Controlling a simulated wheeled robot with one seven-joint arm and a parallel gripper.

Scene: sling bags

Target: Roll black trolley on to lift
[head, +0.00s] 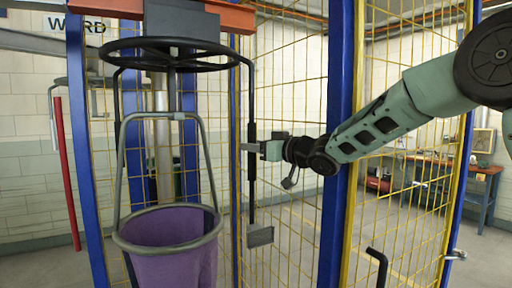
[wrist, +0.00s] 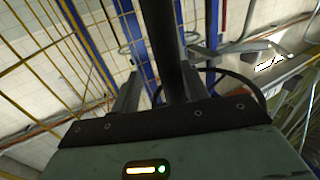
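The black trolley (head: 128,46) hangs below an overhead orange rail. It has a flat ring and long vertical bars with a grey plate at the foot of the right one. A purple sling bag (head: 170,245) hangs within it by a grey-green handle. My gripper (head: 250,147) is at the right bar's thicker grip section, with a finger across it. In the wrist view the dark bar (wrist: 163,40) runs between my two fingers (wrist: 160,92). A gap shows on its left side, so the fingers look open around it. I cannot single out the lift.
The orange rail (head: 232,17) runs overhead. Blue posts (head: 340,110) and yellow mesh fencing (head: 290,75) stand behind and right of the trolley, close to my arm. A red bar (head: 66,170) hangs at the left. A workbench (head: 478,185) stands at the far right.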

